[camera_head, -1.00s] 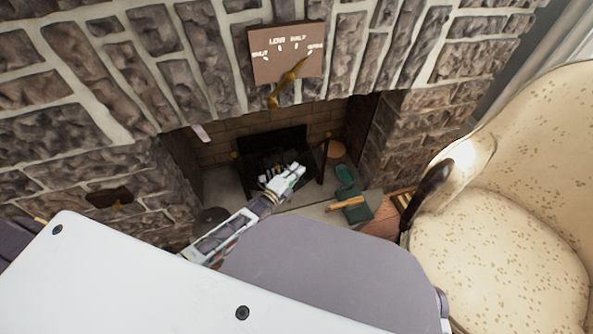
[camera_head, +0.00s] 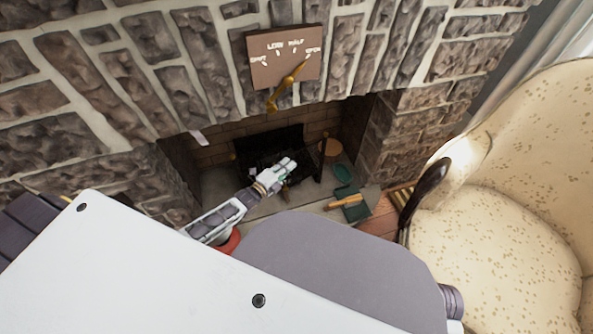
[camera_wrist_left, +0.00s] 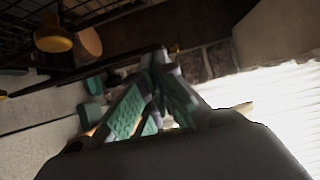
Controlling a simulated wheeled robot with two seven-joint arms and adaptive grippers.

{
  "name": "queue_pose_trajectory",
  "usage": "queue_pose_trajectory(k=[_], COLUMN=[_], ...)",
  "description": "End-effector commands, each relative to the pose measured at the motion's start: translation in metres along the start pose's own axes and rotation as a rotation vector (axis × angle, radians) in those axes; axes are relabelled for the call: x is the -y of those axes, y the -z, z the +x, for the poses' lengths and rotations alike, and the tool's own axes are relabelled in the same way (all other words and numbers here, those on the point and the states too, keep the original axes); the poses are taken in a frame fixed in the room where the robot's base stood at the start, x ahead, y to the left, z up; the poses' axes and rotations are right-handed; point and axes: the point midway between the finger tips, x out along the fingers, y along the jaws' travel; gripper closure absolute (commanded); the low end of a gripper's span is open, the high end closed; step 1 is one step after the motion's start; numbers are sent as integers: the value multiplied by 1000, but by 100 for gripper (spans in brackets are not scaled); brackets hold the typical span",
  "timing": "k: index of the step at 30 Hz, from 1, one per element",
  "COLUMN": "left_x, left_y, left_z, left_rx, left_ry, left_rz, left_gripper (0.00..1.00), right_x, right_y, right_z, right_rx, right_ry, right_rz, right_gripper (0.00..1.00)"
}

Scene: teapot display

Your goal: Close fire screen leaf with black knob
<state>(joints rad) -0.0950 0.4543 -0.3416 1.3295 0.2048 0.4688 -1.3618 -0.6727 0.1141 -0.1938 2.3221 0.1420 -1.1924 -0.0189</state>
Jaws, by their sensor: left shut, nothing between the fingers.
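The dark fire screen (camera_head: 268,141) stands in the fireplace opening. A dark leaf edge (camera_head: 321,160) shows at its right, angled toward me. My left gripper (camera_head: 290,163) is shut and empty, in front of the screen and left of that edge. In the left wrist view, the shut green-padded fingertips (camera_wrist_left: 160,62) are near a long dark bar (camera_wrist_left: 105,69). Whether they touch it I cannot tell. Black mesh (camera_wrist_left: 95,10) and a yellow knob (camera_wrist_left: 52,40) show at upper left. I cannot make out a black knob. My right gripper is out of view.
A green object with a wooden-looking handle (camera_head: 346,201) lies on the hearth at the right. A cream armchair (camera_head: 490,230) fills the right side. A plaque with a brass pointer (camera_head: 287,84) hangs above the opening. Stone walls flank the opening.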

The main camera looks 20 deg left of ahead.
Motion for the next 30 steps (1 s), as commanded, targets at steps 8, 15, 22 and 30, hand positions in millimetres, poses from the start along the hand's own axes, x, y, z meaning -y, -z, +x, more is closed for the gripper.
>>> queue_pose_trajectory(k=[8, 15, 22, 30], left_x=[0, 1, 0, 0], left_y=[-22, -27, -27, -26], left_z=[5, 6, 6, 6], left_rx=[0, -1, 0, -1], left_ry=[1, 1, 1, 1], left_rz=[2, 1, 1, 0], left_gripper=[100, 100, 100, 100], right_x=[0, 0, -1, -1], right_y=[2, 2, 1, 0], right_z=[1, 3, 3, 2], right_rx=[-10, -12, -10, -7], right_ry=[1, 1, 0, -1], right_rz=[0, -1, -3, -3], right_gripper=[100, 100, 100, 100])
